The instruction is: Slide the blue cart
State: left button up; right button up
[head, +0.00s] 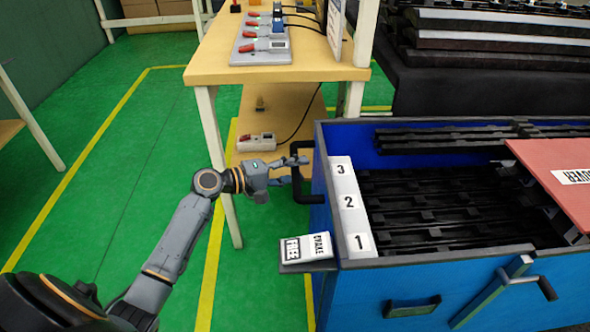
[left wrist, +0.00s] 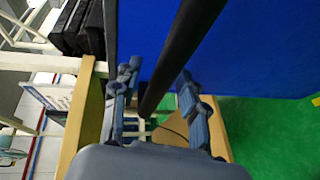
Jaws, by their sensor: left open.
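The blue cart (head: 400,300) stands at the right in the head view, with black slatted parts inside. Its black handle (head: 297,186) sticks out from the cart's left end. My left gripper (head: 296,171) is open at this handle, with no grip on it. In the left wrist view the black handle bar (left wrist: 181,55) runs between the two spread fingers of my left gripper (left wrist: 158,88), in front of the cart's blue wall (left wrist: 250,45). Whether a finger touches the bar cannot be told. My right gripper is not in view.
A wooden workbench (head: 215,70) with power strips stands just behind my left gripper. A small brake plate (head: 307,249) marked FREE sits on the cart's near left corner. A red cover (head: 560,165) lies at the cart's right. Green floor (head: 110,170) is clear at left.

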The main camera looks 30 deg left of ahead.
pick_arm(q)
jog(key=v, duration=1.2)
